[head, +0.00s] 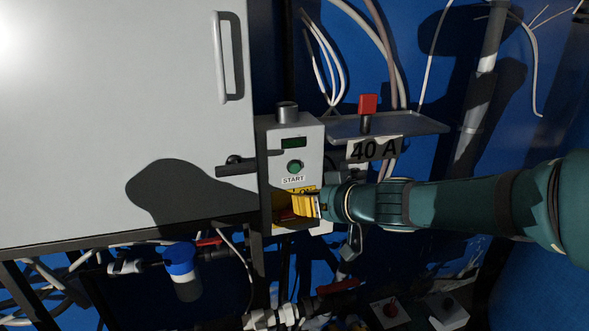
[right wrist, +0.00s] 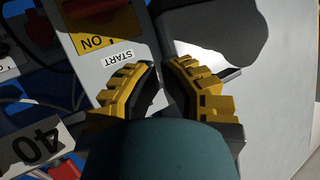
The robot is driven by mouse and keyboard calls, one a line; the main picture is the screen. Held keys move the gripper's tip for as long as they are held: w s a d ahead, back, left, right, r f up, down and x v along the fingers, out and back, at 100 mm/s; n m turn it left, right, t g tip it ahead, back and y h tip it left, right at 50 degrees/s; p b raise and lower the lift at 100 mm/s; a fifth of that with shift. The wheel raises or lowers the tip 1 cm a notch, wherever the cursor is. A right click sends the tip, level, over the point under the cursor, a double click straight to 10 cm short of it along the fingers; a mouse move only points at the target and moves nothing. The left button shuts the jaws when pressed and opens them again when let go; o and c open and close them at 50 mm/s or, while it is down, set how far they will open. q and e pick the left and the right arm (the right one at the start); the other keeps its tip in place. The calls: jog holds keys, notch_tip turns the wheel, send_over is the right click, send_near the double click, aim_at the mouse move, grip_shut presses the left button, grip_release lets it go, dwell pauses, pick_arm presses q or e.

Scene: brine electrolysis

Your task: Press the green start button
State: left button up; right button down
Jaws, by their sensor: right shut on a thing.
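The green start button (head: 295,167) sits on the front of a grey control box (head: 312,140), above a START label (head: 293,180). My right gripper (head: 297,206) is just below the label in the head view, in front of the box's yellow lower part. In the right wrist view its two yellow-backed fingers (right wrist: 162,68) are close together, next to the START label (right wrist: 117,60). What lies between them is too dark to make out. The button does not show in the right wrist view. My left gripper is not in view.
A large grey cabinet (head: 110,110) with a bar handle (head: 229,57) stands left of the box. A black latch (head: 236,168) sticks out close by. A shelf (head: 430,125) with a red knob (head: 368,104) and a "40 A" sign (head: 373,150) is at the right.

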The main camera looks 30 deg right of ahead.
aim_at(295, 168)
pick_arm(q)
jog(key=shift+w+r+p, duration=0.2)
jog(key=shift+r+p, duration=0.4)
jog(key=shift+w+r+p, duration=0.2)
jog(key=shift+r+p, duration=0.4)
pick_arm(e)
jog(key=shift+w+d, duration=0.35)
jog(key=shift+w, duration=1.05)
jog(key=shift+w+d, duration=0.3)
jog(key=shift+w, duration=1.15)
jog(key=shift+w+d, duration=0.35)
jog(key=shift+w, duration=1.05)
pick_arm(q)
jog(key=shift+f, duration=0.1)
pick_arm(e)
jog(key=shift+w+f, duration=0.1)
pick_arm(q)
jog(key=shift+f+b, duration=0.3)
jog(key=shift+b, duration=0.1)
pick_arm(e)
jog(key=shift+w+d, duration=0.1)
jog(key=shift+w, duration=0.25)
